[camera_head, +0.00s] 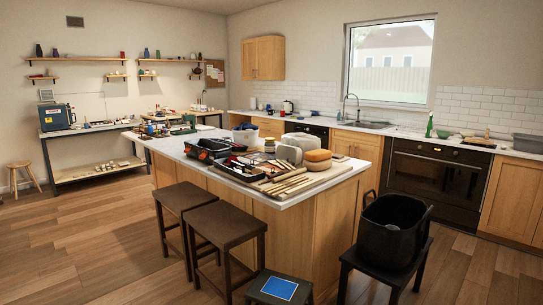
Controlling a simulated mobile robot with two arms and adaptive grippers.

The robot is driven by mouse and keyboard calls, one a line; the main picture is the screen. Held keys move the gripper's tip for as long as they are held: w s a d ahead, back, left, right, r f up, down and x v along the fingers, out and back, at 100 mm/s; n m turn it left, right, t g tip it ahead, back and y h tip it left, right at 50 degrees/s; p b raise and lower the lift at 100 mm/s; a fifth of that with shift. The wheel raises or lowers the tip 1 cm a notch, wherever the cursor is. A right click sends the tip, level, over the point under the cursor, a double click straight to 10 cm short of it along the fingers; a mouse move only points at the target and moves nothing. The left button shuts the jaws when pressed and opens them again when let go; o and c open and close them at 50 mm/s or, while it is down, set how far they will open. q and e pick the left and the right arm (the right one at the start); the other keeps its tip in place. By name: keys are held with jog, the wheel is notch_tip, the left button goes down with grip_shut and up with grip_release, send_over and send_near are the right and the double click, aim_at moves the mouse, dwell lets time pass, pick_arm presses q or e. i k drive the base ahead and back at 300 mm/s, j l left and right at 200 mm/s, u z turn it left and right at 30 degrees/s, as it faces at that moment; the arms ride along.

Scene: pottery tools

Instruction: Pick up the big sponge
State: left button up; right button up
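A rounded orange-tan block (318,161), which looks like the big sponge, sits near the right end of the island counter (342,171). Pale grey-white lumps (290,152) stand right beside it on its left. Wooden tools (287,184) lie in front of it on a board. Neither of my grippers is in view, and nothing is seen touching the sponge.
Black trays of tools (208,149) fill the island's middle. Two dark stools (228,223) stand at its front. A black bucket (391,228) sits on a black stool at the right. A stool with a blue square (279,289) is at the bottom.

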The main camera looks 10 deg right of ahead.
aim_at(317, 155)
jog(key=i+l+u, duration=0.45)
jog(key=l+u, duration=0.15)
jog(key=u, duration=0.15)
jog(key=i+l+u, duration=0.1)
jog(key=l+u, duration=0.25)
